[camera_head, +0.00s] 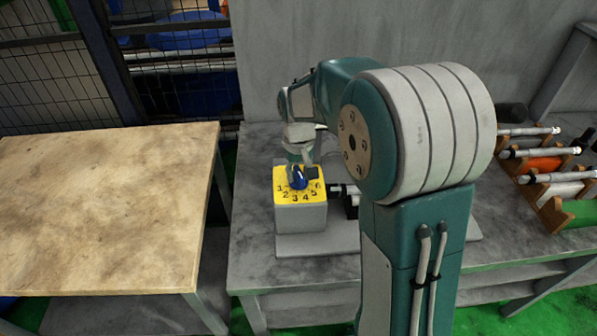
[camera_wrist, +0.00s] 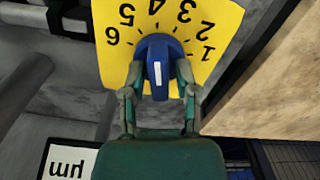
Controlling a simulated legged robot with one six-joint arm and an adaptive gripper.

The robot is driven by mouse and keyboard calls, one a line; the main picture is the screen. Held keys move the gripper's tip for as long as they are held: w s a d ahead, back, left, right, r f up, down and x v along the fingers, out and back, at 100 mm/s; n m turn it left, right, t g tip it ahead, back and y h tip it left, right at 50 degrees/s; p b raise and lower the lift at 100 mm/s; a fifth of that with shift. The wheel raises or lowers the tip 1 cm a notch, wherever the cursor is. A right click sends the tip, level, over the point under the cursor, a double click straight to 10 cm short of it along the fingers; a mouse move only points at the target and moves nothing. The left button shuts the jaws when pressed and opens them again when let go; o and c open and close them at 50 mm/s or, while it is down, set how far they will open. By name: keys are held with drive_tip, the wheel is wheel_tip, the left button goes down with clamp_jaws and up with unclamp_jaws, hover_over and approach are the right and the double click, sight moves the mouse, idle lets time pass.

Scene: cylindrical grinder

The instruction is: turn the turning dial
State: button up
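The turning dial (camera_wrist: 158,70) is a blue knob with a raised ridge and a white mark, on a yellow plate (camera_wrist: 208,18) with printed numbers. In the wrist view the ridge stands nearly upright in the picture. In the head view the dial (camera_head: 299,182) sits on top of a small grey box (camera_head: 301,215) with the yellow top. My gripper (camera_wrist: 160,76) is at the dial, one finger on each side of the ridge. The fingers are apart, and a gap seems to show between them and the ridge. In the head view my gripper (camera_head: 301,172) partly covers the dial.
The box stands on a grey workbench (camera_head: 251,285). A wooden-topped table (camera_head: 100,215) is at the left, and a rack with several metal shafts (camera_head: 553,170) is at the right. A grey wall (camera_head: 262,70) rises behind the bench.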

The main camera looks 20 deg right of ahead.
sight(298, 171)
drive_tip(key=shift+r, duration=0.1)
wheel_tip(298, 171, up, 12)
idle(0.7)
drive_tip(key=shift+a, duration=0.1)
drive_tip(key=s+t, duration=0.5)
drive_tip(key=s, duration=1.8)
drive_tip(key=shift+r+m+t, duration=0.3)
drive_tip(key=shift+r+m, duration=0.05)
drive_tip(key=shift+m, duration=0.05)
idle(2.3)
